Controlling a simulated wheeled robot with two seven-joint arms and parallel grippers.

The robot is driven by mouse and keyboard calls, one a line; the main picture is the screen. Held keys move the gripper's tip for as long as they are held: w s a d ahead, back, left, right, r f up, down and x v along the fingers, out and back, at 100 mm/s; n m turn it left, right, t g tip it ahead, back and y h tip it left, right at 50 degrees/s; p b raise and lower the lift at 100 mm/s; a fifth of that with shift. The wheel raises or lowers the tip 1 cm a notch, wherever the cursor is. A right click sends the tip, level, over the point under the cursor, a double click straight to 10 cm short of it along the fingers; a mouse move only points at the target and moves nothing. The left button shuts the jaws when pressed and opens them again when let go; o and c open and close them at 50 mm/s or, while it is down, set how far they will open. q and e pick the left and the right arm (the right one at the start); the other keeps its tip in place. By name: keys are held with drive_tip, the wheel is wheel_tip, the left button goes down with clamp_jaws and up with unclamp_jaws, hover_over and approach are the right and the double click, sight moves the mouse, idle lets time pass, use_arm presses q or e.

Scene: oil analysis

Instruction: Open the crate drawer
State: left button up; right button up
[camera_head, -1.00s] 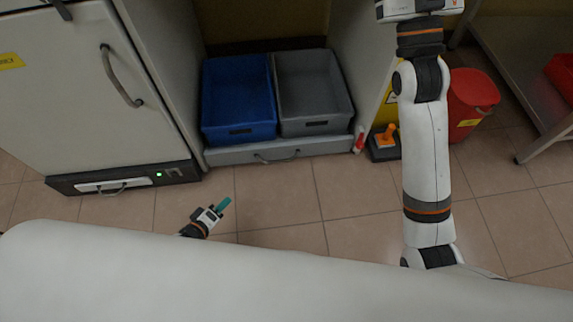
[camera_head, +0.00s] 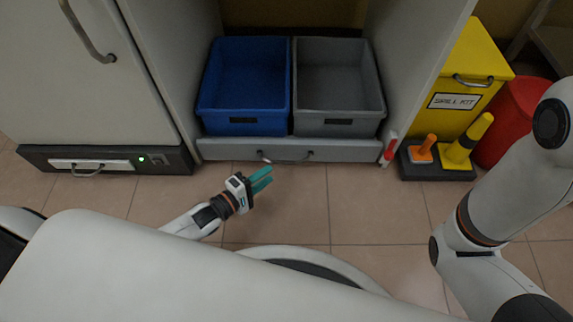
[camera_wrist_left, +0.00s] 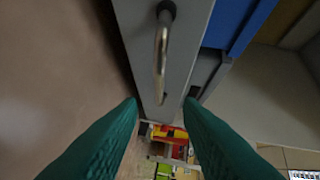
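The crate drawer (camera_head: 220,149) is a low grey front under a blue crate (camera_head: 243,92) and a grey crate (camera_head: 338,88), and it looks shut. Its curved metal handle (camera_head: 286,158) is at the middle of the front. My left gripper (camera_head: 262,179) has teal fingers, which are apart, and it is empty just in front of and slightly left of the handle. In the left wrist view, the handle (camera_wrist_left: 162,52) lies ahead between the open fingers (camera_wrist_left: 163,104), not touching them. My right arm shows at the right, but its gripper is out of view.
A white cabinet (camera_head: 60,80) stands at the left, with a small lower drawer (camera_head: 91,164). The tiled floor before the drawer is clear.

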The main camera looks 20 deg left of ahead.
sight(285, 162)
use_arm(q)
drive_tip(key=b+x, duration=0.2)
drive_tip(key=x, duration=0.1)
drive_tip(key=b+x, duration=0.2)
drive_tip(key=x, duration=0.2)
drive_tip(key=shift+w+f, duration=0.25)
drive_tip(key=shift+w+d+r, duration=0.1)
drive_tip(key=shift+w+d, duration=0.2)
drive_tip(key=shift+w, duration=0.1)
clamp_jaws()
